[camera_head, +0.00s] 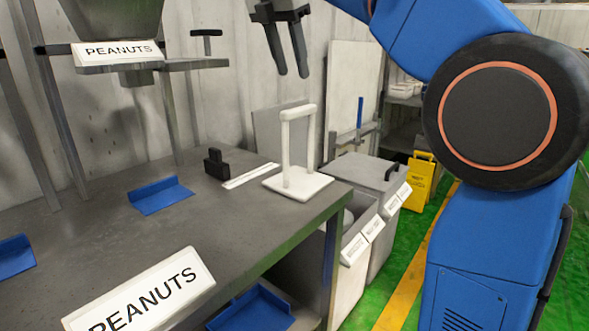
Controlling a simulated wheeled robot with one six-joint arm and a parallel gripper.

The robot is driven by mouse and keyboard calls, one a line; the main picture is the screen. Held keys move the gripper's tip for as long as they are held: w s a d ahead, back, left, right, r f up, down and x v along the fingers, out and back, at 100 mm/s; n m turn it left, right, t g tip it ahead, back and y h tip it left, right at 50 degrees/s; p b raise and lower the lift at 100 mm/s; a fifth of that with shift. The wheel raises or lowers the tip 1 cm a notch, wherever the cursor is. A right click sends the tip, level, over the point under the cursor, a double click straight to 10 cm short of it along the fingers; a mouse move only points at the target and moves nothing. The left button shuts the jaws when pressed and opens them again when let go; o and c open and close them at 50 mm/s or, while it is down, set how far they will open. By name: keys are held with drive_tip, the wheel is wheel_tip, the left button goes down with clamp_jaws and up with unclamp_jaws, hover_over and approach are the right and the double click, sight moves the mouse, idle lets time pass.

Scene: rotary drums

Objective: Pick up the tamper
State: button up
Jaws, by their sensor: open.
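A white object with a flat square base and an upright looped handle, which looks like the tamper (299,183), stands near the right corner of the grey table (120,235). My gripper (293,74) is at the top of the view, fingers pointing down. Its two dark fingers are apart with nothing between them. It appears above the tamper's handle and is not touching it. The exact depth between them is hard to judge.
A white strip (250,176) and a black block (216,164) lie left of the tamper. A blue scoop-like tray (160,194) is further left. A peanuts hopper (115,20) stands at the back left. Bins (363,190) stand beyond the table's right edge.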

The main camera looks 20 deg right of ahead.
sight(299, 108)
drive_tip(key=shift+n, duration=0.4)
drive_tip(key=x, duration=1)
drive_tip(key=shift+w+a+f, duration=0.2)
drive_tip(key=shift+w+a, duration=0.1)
drive_tip(key=shift+w, duration=0.05)
drive_tip(key=x, duration=0.6)
drive_tip(key=shift+w, duration=0.2)
drive_tip(key=shift+c, duration=0.3)
clamp_jaws()
